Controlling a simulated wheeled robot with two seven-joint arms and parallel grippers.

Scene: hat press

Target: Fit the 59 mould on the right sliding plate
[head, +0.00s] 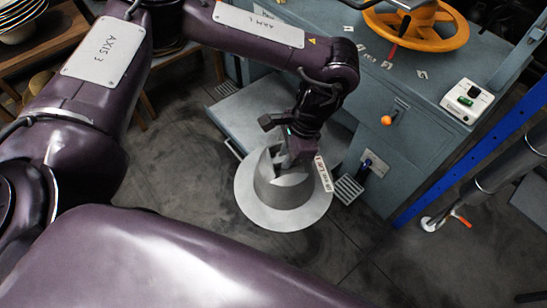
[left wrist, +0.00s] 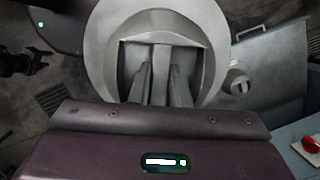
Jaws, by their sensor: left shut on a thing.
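My left gripper (head: 287,148) is shut on the inner web of a grey metal hat-shaped mould (head: 284,214) with a wide round brim. In the left wrist view, both fingers of the gripper (left wrist: 159,85) reach into the hollow of the mould (left wrist: 207,30), one on each side of the web. In the head view the mould overlaps the near side of a flat grey sliding plate (head: 243,108) at the press. In the left wrist view the plate (left wrist: 285,50) lies to the right of the mould, with a round fitting on it. No number is readable on the mould.
The blue-grey press (head: 430,130) stands behind, with an orange handwheel (head: 420,28) and a white switch box (head: 467,101). A small label (head: 323,173) shows at the mould's right edge. A blue post (head: 470,155) stands at right. Shelves with stacked plates are at upper left. Dark floor is open in front.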

